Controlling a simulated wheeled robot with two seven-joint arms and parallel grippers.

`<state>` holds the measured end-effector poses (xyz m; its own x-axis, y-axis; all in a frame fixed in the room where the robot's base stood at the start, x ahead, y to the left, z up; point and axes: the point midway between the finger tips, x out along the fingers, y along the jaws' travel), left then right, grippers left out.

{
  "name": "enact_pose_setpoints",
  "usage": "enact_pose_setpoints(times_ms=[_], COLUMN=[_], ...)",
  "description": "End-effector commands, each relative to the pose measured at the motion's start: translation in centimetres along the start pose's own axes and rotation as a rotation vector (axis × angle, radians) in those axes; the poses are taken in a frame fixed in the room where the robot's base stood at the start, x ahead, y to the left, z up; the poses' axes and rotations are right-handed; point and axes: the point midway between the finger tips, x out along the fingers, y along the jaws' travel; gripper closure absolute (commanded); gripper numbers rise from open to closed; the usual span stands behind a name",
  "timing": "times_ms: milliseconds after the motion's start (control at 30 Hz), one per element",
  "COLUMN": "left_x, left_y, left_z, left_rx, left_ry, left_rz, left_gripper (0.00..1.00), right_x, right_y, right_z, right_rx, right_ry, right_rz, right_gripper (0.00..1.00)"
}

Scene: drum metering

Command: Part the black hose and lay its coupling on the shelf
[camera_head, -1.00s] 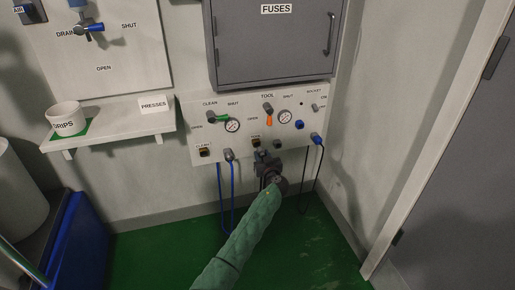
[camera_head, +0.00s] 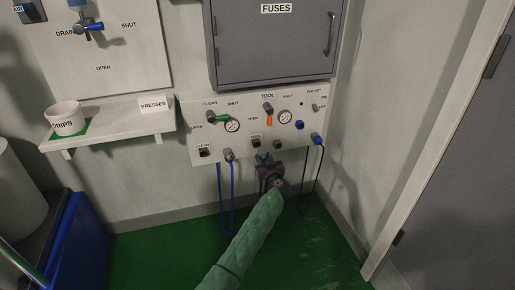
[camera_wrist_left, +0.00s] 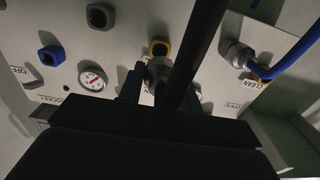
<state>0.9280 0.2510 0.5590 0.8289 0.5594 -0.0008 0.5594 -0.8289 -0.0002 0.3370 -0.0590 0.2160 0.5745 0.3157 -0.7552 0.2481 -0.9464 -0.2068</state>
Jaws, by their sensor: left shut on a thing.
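My left gripper (camera_head: 264,160) is just below the TOOL part of the white panel (camera_head: 190,120), at the end of my green-sleeved arm. In the left wrist view its fingers are shut on the grey coupling (camera_wrist_left: 158,72) of the black hose (camera_wrist_left: 196,48). A yellow-rimmed port (camera_wrist_left: 160,48) shows beyond the coupling, and a grey port (camera_wrist_left: 100,15) beside it looks empty. I cannot tell clearly how wide the gap from coupling to panel is. The shelf (camera_head: 110,125) is on the left wall. My right gripper is not in view.
The shelf holds a GRIPS cup (camera_head: 66,118) and a PRESSES card (camera_head: 154,104), with bare room between. A blue hose (camera_head: 220,195) hangs left of my gripper, a dark lead (camera_head: 303,195) right. A grey FUSES cabinet (camera_head: 270,45) is above the panel.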

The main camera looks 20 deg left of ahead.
Motion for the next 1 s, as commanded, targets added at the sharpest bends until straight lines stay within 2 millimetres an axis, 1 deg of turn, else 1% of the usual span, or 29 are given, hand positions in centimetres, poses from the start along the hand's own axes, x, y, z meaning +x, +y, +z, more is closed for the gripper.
enact_pose_setpoints(times_ms=[600, 1000], left_x=[-2.9, -3.3], left_y=[0.0, 0.0], left_z=[-0.1, -0.1], left_rx=[-0.001, 0.0], left_ry=[0.002, 0.001], left_rz=[0.0, 0.0], left_gripper=[1.0, 1.0], right_x=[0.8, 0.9], right_y=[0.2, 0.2], right_z=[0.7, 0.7], right_rx=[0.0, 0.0], right_ry=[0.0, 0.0], right_rz=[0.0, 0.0], right_gripper=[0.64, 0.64])
